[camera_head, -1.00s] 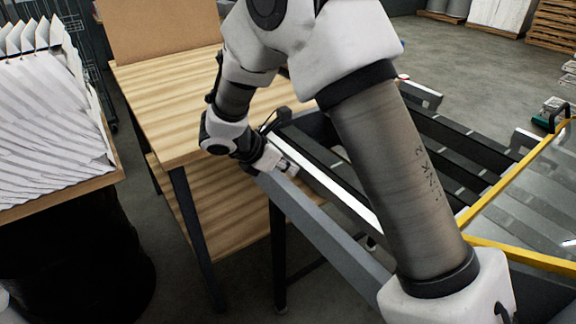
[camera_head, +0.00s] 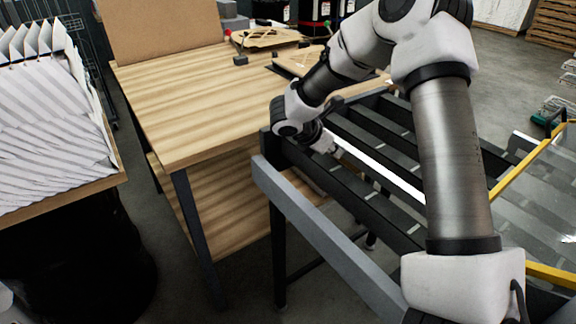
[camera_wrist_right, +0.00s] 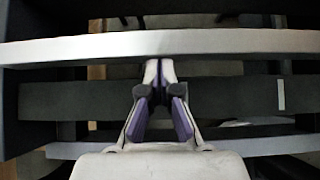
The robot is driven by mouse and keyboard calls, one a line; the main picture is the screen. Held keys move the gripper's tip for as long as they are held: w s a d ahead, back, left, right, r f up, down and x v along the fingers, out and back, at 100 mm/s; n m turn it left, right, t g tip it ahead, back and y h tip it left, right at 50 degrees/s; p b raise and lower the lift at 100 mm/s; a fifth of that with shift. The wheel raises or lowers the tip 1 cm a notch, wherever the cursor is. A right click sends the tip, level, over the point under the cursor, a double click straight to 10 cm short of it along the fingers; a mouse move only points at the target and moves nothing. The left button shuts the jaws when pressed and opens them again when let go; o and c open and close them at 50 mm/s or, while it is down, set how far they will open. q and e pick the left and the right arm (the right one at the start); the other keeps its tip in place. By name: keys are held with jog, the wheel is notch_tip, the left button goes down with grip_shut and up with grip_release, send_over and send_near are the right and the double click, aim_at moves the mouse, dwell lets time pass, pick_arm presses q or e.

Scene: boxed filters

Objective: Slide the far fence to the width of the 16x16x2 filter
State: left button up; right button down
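A long white bar (camera_head: 380,166), which looks like the fence, runs across dark slats of a frame in the head view. In the right wrist view the bar (camera_wrist_right: 230,43) spans the picture near the top. My right gripper (camera_head: 332,147) is low beside the bar's far end. In the wrist view its fingers (camera_wrist_right: 160,68) come together, with their tips at the bar's lower edge; nothing shows between them. My left gripper is out of view. White pleated filters (camera_head: 45,120) stand at the left; I cannot read their sizes.
A grey rail (camera_head: 315,232) edges the frame's near-left side. A wooden table (camera_head: 180,95) stands left of it, with wooden pieces (camera_head: 265,38) at its back. A yellow-edged clear panel (camera_head: 545,185) is at right. My right arm covers part of the frame.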

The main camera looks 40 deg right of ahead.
pick_arm(q)
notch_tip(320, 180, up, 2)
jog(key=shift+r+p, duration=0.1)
jog(key=shift+p, duration=0.7)
pick_arm(e)
jog(key=d, duration=0.6)
jog(key=shift+s, duration=0.3)
jog(key=a, duration=0.1)
jog(key=w+a, duration=0.1)
jog(key=a, duration=0.1)
jog(key=shift+a+p, duration=0.2)
jog(key=shift+p, duration=0.1)
pick_arm(q)
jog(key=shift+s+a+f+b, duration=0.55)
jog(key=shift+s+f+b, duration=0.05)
jog(key=shift+b, duration=0.25)
pick_arm(e)
jog(key=v, duration=1)
jog(key=shift+s+a, duration=0.3)
jog(key=shift+a, duration=0.05)
